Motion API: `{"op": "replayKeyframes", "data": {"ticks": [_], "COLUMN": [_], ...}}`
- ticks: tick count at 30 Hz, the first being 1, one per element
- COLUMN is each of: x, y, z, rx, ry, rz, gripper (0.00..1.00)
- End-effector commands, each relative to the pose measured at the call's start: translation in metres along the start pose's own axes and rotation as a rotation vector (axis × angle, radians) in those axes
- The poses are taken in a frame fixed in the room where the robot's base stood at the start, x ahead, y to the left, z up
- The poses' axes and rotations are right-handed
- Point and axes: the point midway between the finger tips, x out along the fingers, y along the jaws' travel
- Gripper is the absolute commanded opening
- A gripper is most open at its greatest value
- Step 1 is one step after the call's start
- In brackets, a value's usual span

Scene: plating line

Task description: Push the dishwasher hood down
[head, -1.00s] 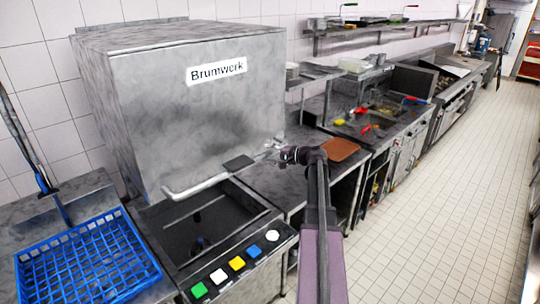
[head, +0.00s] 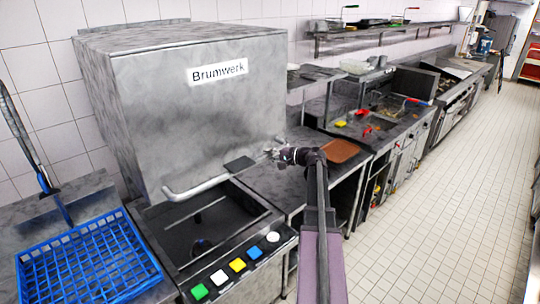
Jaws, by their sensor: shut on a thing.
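The dishwasher hood (head: 190,110) is a large grey metal box labelled Brumwerk. It is raised above the dark wash basin (head: 180,243), whose inside shows below the hood's front edge. A pale bar handle (head: 196,188) runs along the hood's lower front, with a dark pad (head: 239,165) near its right part. My gripper (head: 277,152) is at the right end of the handle, by the hood's lower right corner. It is shut on the handle there; the fingertips are small and partly hidden.
A blue rack (head: 90,262) lies on the left counter, with a hose brush (head: 45,180) behind it. Coloured buttons (head: 237,265) line the machine's front. A brown board (head: 341,151) lies on the counter to the right. The tiled floor (head: 430,220) is clear at right.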

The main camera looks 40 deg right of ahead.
Motion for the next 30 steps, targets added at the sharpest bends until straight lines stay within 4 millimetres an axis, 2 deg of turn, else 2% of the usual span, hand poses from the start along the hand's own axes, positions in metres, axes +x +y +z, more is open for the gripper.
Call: {"op": "replayKeyframes", "data": {"ticks": [11, 30], "x": [0.005, 0.022], "y": [0.026, 0.114], "z": [0.002, -0.003], "rx": [0.0, -0.001], "ry": [0.0, -0.007], "rz": [0.003, 0.005], "gripper": [0.0, 0.0]}}
